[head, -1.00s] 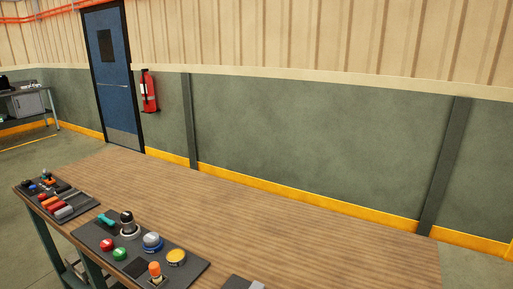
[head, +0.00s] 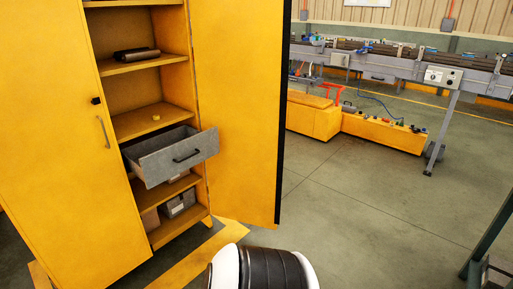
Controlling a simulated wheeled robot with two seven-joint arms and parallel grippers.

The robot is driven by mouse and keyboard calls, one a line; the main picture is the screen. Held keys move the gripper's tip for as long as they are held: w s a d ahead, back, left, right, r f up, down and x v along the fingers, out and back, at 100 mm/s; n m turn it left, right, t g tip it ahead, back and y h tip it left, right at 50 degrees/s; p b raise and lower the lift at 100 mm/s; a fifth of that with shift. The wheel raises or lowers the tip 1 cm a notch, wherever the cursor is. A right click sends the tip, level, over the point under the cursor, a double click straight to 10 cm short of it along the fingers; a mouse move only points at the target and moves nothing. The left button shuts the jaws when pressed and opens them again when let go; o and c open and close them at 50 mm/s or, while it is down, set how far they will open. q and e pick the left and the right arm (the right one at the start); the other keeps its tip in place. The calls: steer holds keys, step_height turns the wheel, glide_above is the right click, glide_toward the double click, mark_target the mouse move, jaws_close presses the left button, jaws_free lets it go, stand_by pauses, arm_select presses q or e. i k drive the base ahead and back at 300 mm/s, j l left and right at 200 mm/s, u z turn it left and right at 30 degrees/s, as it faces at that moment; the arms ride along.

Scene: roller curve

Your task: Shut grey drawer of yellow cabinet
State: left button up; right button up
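The yellow cabinet (head: 60,140) stands at the left in the head view. Its right door (head: 238,100) is swung open and its left door is shut. A white and black part of my own body shows at the bottom middle. Neither of my grippers is in view.
Open floor (head: 340,215) lies right of the cabinet. A roller conveyor (head: 400,60) and low yellow boxes (head: 350,125) stand behind it. A dark table leg (head: 485,240) is at the right edge. Shelves hold a dark roll (head: 136,54) and a grey box (head: 178,203).

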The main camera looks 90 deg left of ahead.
mark_target(156, 159)
steer(key=u, duration=3.35)
steer(key=i+j, duration=0.15)
steer(key=i, duration=0.4)
steer(key=i+j, duration=0.1)
steer(key=i, duration=0.5)
steer(key=i+j, duration=0.15)
steer(key=i, duration=0.4)
steer(key=z, duration=0.05)
